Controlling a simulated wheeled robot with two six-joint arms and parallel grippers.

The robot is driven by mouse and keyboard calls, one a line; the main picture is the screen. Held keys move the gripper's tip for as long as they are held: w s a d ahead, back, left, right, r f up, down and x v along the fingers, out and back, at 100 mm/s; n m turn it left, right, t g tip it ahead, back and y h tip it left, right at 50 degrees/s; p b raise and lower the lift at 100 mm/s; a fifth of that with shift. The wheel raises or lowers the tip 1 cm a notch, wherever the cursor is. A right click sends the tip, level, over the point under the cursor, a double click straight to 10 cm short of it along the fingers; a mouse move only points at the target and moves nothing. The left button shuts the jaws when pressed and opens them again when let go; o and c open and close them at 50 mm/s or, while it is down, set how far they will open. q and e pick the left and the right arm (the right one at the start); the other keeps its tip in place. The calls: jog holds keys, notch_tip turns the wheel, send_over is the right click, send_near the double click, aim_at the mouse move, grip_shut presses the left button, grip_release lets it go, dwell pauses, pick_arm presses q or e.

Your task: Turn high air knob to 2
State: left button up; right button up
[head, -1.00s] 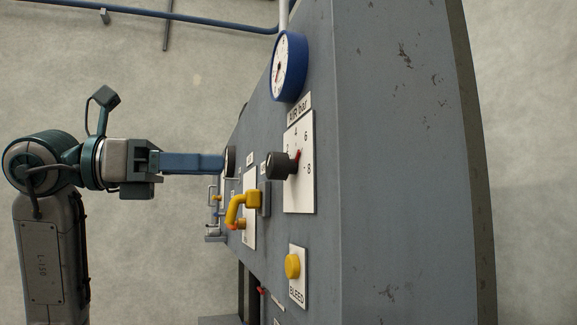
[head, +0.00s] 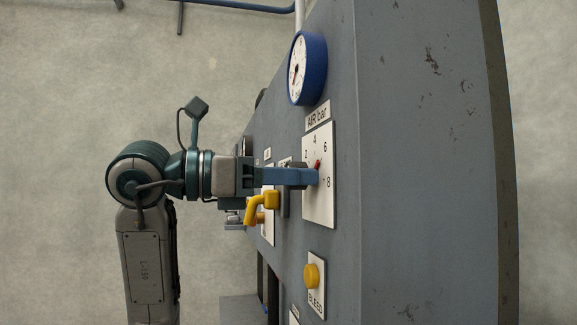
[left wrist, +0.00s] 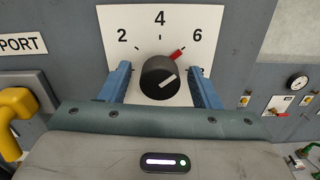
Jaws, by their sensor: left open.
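The air knob (left wrist: 160,77) is black with a white line on its face, on a white dial plate (left wrist: 157,20) where 2, 4 and 6 show. A red pointer (left wrist: 177,54) at its edge stands between 4 and 6, nearer 6. In the head view the left gripper (head: 313,177) reaches the plate and mostly hides the knob. My right gripper is not in view.
A blue-rimmed gauge (head: 307,69) is above the dial plate. A yellow BLEED button (head: 311,276) is below it. A yellow handle (head: 262,204) sticks out close to my left gripper; it also shows in the left wrist view (left wrist: 14,115).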

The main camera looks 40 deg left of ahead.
pick_arm(q)
jog(key=c, duration=1)
jog(key=shift+n, duration=0.4)
jog(key=n, duration=0.3)
jog(key=shift+n+p, duration=0.3)
jog(key=shift+p, duration=0.05)
jog(key=n, duration=0.5)
jog(key=shift+n+p, duration=0.3)
jog(key=n, duration=0.5)
jog(key=shift+n+p, duration=0.35)
jog(key=shift+n, duration=2.05)
